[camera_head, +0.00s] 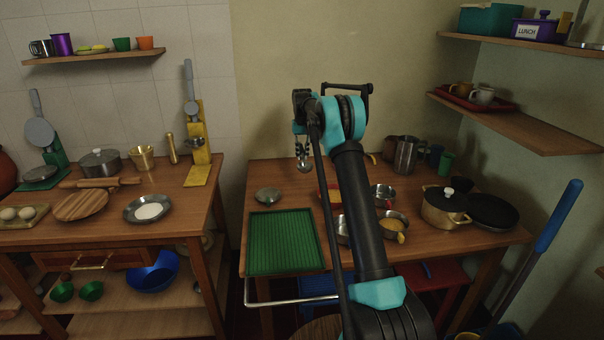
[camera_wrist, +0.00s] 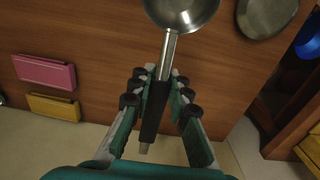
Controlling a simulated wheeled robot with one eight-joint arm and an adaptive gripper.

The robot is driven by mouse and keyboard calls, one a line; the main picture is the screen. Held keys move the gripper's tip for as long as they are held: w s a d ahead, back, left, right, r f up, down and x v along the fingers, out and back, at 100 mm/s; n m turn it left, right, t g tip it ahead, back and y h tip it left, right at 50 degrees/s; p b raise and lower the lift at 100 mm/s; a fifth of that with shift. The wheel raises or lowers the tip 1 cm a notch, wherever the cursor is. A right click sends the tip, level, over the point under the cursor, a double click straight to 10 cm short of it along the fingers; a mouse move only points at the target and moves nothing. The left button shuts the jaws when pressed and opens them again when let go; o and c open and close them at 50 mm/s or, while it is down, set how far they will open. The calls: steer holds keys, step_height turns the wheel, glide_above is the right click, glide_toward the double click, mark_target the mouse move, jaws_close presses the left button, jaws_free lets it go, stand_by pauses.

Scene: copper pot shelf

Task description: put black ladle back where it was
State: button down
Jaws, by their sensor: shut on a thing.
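The ladle has a round metal bowl (camera_wrist: 182,10) and a black handle (camera_wrist: 154,108). In the wrist view my gripper (camera_wrist: 160,84) is shut on the handle, with the bowl beyond the fingertips. In the head view my gripper (camera_head: 302,140) is above the back of the right table (camera_head: 232,270), and a small part of the metal ladle (camera_head: 304,165) shows below it. The ladle appears clear of the table, but its exact height is hard to tell. My arm hides part of the table behind it.
A green ribbed rack (camera_head: 285,241) and a small metal dish (camera_head: 268,195) lie left of my arm. Several metal pans, a lidded pot (camera_head: 445,208) and a black pan (camera_head: 493,211) stand to the right. A wooden shelf (camera_head: 520,128) juts from the right wall.

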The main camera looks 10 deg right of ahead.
step_height(320, 180, down, 9)
stand_by(0.5)
steer(key=shift+f, duration=0.15)
steer(key=c, duration=1.4)
jaws_free()
steer(key=shift+c, duration=0.2)
